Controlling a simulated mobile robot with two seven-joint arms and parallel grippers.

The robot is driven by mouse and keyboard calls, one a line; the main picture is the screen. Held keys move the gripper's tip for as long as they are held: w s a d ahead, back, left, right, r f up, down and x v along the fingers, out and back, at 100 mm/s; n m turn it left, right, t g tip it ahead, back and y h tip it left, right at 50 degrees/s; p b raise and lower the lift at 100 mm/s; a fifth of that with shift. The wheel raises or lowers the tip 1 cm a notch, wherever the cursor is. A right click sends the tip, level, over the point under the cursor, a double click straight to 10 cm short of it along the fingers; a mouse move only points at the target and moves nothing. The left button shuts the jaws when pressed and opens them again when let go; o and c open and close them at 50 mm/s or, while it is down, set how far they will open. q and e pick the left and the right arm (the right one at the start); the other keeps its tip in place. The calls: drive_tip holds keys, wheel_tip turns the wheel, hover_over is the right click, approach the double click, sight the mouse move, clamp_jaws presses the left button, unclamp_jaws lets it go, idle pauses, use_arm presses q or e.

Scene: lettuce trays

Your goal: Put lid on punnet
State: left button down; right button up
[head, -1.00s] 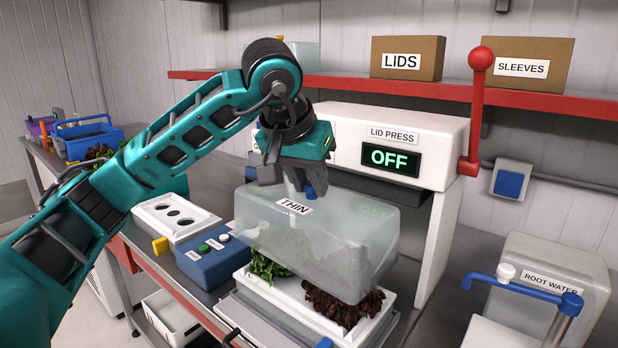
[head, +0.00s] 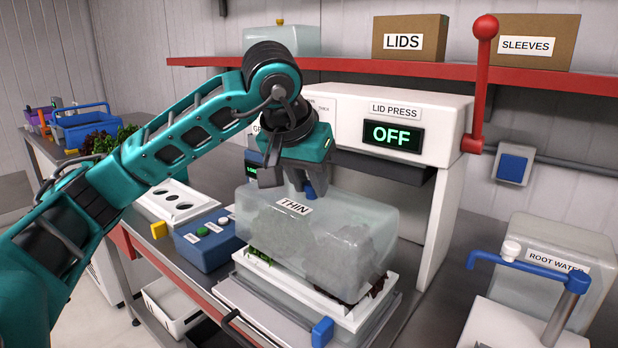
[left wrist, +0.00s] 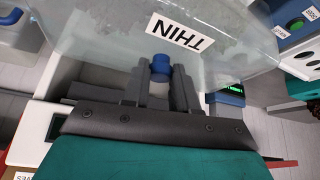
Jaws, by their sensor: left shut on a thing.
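The clear lid (head: 345,225), labelled THIN, sits low over the white punnet tray (head: 380,300) in the head view. Green and dark red lettuce (head: 262,257) shows at its lower edge and dimly through its wall. My left gripper (head: 308,190) is shut on the blue knob on top of the lid. The left wrist view shows the fingers (left wrist: 165,80) on both sides of the blue knob (left wrist: 162,60), with the THIN label beside it. Whether the lid's rim is fully seated on the tray I cannot tell. My right gripper is not in view.
The lid press (head: 400,105) reads OFF and stands behind, its red lever (head: 480,80) raised at right. A blue button box (head: 208,243) and a white tray with holes (head: 178,203) are at left. A root water container (head: 560,260) is at right.

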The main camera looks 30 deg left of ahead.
sight(309, 200)
use_arm(q)
drive_tip(key=shift+f+b, duration=1.35)
drive_tip(key=shift+f, duration=0.55)
drive_tip(key=c, duration=0.8)
unclamp_jaws()
drive_tip(key=shift+o, duration=0.2)
drive_tip(key=o, duration=0.4)
drive_tip(key=shift+c, duration=0.2)
